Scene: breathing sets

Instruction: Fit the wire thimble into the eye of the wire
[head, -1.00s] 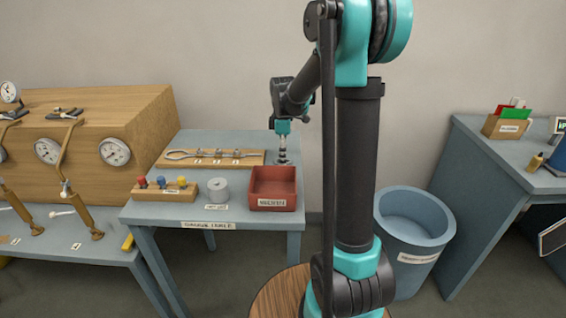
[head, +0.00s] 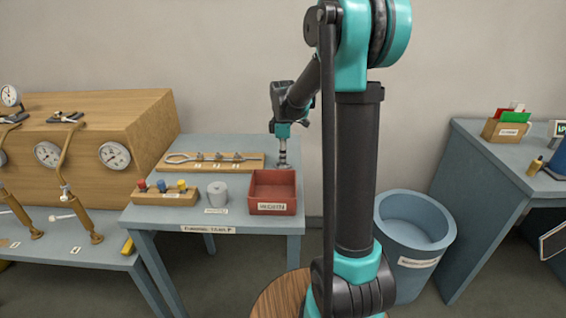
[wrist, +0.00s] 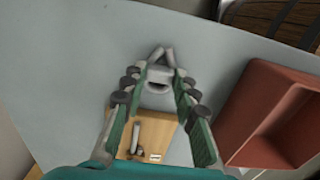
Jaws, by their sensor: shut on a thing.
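The wire (head: 215,156) lies along a wooden board (head: 250,168) at the back of the blue-grey table, with its eye (head: 178,158) at the left end and several clips along it. My gripper (head: 283,164) points down beside the board's right end, behind the red box. In the wrist view my gripper (wrist: 158,72) is shut on a small grey piece (wrist: 158,88) with a dark opening, which looks like the wire thimble; the fingers partly hide it. One end of the board (wrist: 155,130) shows between the fingers. The wire's eye is apart from my gripper.
A red box (head: 272,208) stands at the table's front right, close to my gripper; it also shows in the wrist view (wrist: 285,115). A grey cylinder (head: 217,193) and a rack of coloured pegs (head: 165,198) stand at the front. A blue bin (head: 415,225) is right of my arm.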

